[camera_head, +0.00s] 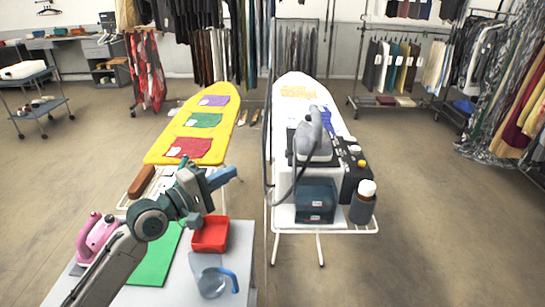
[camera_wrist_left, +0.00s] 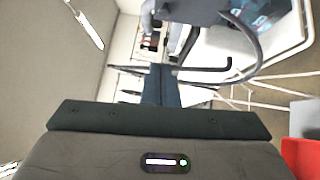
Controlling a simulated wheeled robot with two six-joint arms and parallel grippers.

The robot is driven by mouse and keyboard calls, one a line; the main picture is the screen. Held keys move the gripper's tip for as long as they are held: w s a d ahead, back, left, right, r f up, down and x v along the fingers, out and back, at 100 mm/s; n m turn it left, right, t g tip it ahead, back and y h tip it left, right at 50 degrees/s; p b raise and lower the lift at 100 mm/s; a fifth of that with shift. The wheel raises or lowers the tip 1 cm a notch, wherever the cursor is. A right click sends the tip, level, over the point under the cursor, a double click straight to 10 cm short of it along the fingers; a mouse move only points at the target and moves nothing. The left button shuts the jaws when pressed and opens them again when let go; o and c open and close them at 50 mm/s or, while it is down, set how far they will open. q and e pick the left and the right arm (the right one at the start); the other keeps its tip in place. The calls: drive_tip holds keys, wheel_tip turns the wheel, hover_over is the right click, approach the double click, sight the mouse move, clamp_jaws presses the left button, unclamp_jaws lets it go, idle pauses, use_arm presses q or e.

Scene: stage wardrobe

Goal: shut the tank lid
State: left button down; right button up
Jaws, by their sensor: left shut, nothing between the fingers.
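A dark teal, see-through tank (camera_head: 316,205) sits at the near end of the white ironing board (camera_head: 292,85), in front of a grey iron (camera_head: 312,140) on its base. I cannot make out clearly whether its lid is raised. Part of the tank shows at the top right of the left wrist view (camera_wrist_left: 262,12). My left gripper (camera_head: 228,175) is shut and empty, left of the tank and apart from it, above the red bin. Its closed fingers also show in the left wrist view (camera_wrist_left: 162,82). My right gripper is out of view.
A black box with knobs (camera_head: 354,175) and a dark bottle with a white cap (camera_head: 363,204) stand right of the tank. A grey hose (camera_head: 268,150) hangs on the left. Below my left arm are a red bin (camera_head: 211,234) and a clear jug (camera_head: 211,283).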

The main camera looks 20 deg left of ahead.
use_arm(q)
drive_tip(key=w+d+p, duration=0.3)
drive_tip(key=w+d, duration=0.5)
drive_tip(key=shift+w+d+r, duration=0.35)
drive_tip(key=shift+r, duration=0.1)
